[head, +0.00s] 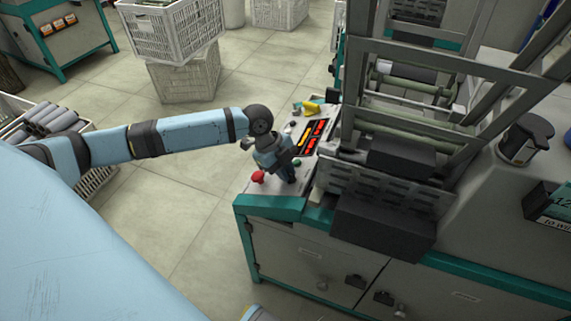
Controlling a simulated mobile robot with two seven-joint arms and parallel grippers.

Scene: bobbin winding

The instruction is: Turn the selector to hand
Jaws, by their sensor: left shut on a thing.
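My left gripper (287,172) reaches down onto the near part of the machine's control panel (252,188). It is shut on the selector, which the fingers and wrist hide, so its pointer and marks cannot be read. A red mushroom button (258,177) stands on the panel just left of the gripper. Dark displays with red and yellow lit figures (314,135) lie behind the gripper. My right gripper is not in view.
The machine's upright grey frame (349,90) stands close to the right of the gripper. A yellow part (312,108) sits at the panel's far end. Stacked pale crates (175,35) stand behind on the floor. The tiled floor left of the machine is open.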

